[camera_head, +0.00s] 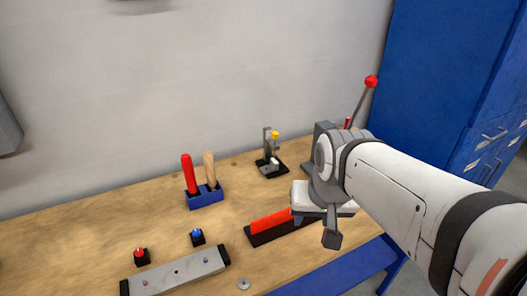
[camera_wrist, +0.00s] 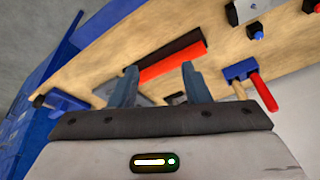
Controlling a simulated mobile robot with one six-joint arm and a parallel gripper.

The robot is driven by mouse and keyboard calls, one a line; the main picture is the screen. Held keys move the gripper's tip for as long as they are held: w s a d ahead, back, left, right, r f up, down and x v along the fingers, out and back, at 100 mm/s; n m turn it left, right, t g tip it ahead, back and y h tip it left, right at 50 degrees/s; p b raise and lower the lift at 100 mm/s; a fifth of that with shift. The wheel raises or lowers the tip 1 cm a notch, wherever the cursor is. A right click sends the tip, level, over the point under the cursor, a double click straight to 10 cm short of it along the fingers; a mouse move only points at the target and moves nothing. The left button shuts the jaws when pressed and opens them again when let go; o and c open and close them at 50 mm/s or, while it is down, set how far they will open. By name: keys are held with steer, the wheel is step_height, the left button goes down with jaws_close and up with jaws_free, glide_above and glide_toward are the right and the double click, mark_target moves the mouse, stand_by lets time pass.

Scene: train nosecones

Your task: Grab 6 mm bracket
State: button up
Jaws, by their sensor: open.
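My gripper (camera_wrist: 160,68) is open in the wrist view, its two blue fingers apart with nothing held between them. It hangs over the bench in the head view (camera_head: 304,217), where its fingers are mostly hidden behind my wrist. No part is clearly marked as the 6 mm bracket, and I cannot tell which one it is. A red bar in a black holder (camera_head: 262,234) lies left of my gripper; the red bar (camera_wrist: 172,64) appears beyond the fingertips in the wrist view. Small grey parts (camera_wrist: 176,98) show between the fingers, partly hidden.
The wooden bench (camera_head: 110,225) holds a blue rack (camera_head: 206,198) with red and wooden handles, a small grey fixture with a yellow top (camera_head: 271,152), and a long grey bar (camera_head: 175,272). A red-knobbed lever (camera_head: 371,82) stands behind my arm. Blue cabinets (camera_head: 435,80) stand right.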

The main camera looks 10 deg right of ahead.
steer(key=w+m, duration=1)
steer(key=w, duration=0.7)
steer(key=m+y, duration=0.1)
steer(key=m, duration=1.9)
glide_toward(277, 164)
steer(key=shift+m+t, duration=0.3)
steer(key=x, duration=0.4)
steer(key=p+x, duration=0.1)
steer(key=x, duration=0.3)
steer(key=shift+s+f+p, duration=0.15)
steer(key=shift+f+p, duration=0.15)
steer(key=shift+a+f, duration=0.1)
steer(key=shift+f, duration=0.3)
jaws_close()
